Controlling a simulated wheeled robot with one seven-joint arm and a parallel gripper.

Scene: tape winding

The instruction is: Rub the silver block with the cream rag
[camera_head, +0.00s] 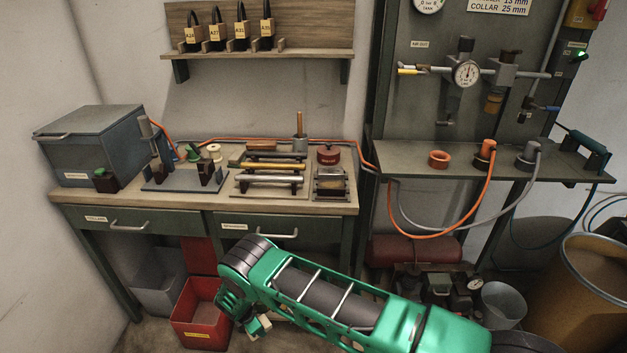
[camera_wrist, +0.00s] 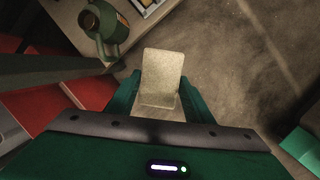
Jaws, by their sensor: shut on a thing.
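My gripper (camera_head: 258,326) is low in front of the workbench, beside the red bin. It is shut on the cream rag (camera_wrist: 162,75), which stands up flat and pale between the fingers in the wrist view. A small pale part of the rag (camera_head: 264,322) shows in the head view. The rag is well below the bench top and apart from that piece.
The workbench (camera_head: 130,205) carries a grey box (camera_head: 88,145), a rack of rods (camera_head: 270,178) and a red round tin (camera_head: 328,154). A red bin (camera_head: 200,318) stands under it. An orange hose (camera_head: 487,200) hangs from the right shelf.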

